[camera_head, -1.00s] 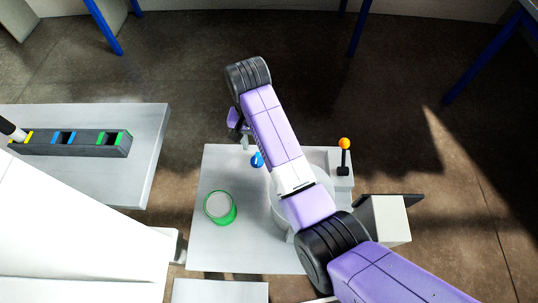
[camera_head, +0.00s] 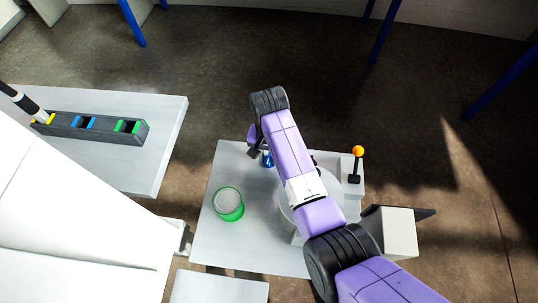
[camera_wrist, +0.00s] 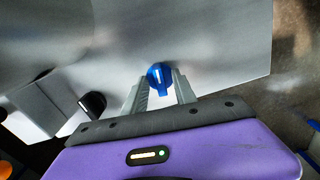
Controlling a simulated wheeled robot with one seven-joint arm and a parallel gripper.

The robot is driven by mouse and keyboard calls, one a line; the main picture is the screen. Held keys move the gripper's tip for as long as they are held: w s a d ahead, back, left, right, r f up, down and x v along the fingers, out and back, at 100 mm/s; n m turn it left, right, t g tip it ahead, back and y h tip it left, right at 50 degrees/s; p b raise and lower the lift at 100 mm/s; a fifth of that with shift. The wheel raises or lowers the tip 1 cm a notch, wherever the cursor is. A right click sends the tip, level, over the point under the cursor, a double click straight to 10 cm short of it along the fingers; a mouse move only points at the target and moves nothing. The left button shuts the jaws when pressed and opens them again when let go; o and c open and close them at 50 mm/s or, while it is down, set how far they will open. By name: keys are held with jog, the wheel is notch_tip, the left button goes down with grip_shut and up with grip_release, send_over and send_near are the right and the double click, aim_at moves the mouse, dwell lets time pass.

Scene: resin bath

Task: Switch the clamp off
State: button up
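A small blue rotary knob (camera_wrist: 157,72) with a white mark shows in the wrist view, near the edge of a pale grey table. It also shows in the head view (camera_head: 267,160), partly beside my arm. My gripper (camera_wrist: 161,88) has its two grey fingers apart, one on each side of the knob. I cannot tell whether either finger touches it. No separate part is clearly recognisable as the clamp; my arm covers part of the table and of the round grey plate (camera_head: 287,212) on it.
A green-rimmed round container (camera_head: 228,204) stands left of my arm. A black lever with an orange ball (camera_head: 358,151) stands on the table's right side. A side table at left holds a dark rack (camera_head: 104,130) with coloured slots. Open floor lies beyond.

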aim_at(269, 157)
grip_shut()
jog(key=shift+r+n+p, duration=0.2)
jog(key=shift+n+p, duration=0.3)
jog(key=shift+p, duration=0.1)
jog(key=shift+f+n, duration=0.2)
jog(key=shift+n, duration=0.2)
jog(key=shift+o, duration=0.6)
grip_release()
notch_tip(269, 157, up, 8)
jog(key=shift+f, duration=0.1)
